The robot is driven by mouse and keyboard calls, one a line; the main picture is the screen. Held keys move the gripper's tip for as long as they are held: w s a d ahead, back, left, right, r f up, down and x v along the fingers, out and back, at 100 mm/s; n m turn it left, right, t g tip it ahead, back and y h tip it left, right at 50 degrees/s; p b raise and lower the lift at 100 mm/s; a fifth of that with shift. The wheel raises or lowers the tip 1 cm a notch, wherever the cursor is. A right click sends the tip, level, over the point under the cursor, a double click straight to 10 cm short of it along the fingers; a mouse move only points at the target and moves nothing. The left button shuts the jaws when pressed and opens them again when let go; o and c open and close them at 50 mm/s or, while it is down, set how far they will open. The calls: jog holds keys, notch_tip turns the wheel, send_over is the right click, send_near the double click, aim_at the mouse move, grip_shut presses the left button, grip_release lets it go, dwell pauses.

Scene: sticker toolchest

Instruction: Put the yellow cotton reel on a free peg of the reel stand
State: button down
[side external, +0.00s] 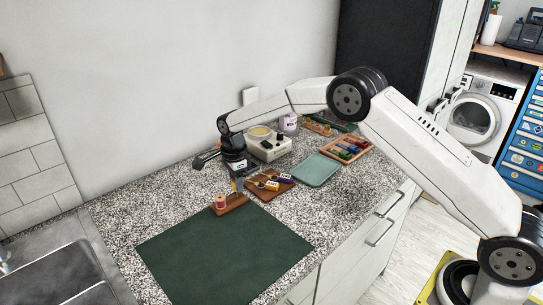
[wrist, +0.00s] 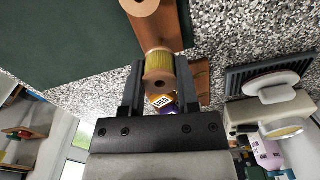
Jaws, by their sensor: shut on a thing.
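My gripper (wrist: 158,84) is shut on the yellow cotton reel (wrist: 158,66), which has pale wooden ends and sits between the two fingers in the wrist view. The brown wooden reel stand (wrist: 171,25) runs beyond the held reel there, with another reel (wrist: 139,4) on it at the top edge. In the side external view my gripper (side external: 238,184) is just above the right end of the reel stand (side external: 236,202). A reddish reel (side external: 220,202) stands at the stand's left end. Whether the held reel touches the stand or a peg I cannot tell; no free peg shows clearly.
A brown tray (side external: 284,187) with yellow and purple items lies right of the stand. A dark green mat (side external: 222,252) lies in front, bare. A green tray (side external: 316,170), a box of coloured reels (side external: 347,150), a white appliance (side external: 270,149) and a mug (side external: 288,123) stand farther back.

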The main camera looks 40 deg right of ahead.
jog(key=shift+f, duration=1.6)
dwell(1.4)
jog(key=shift+c, duration=1.3)
grip_release()
jog(key=shift+r, duration=3.9)
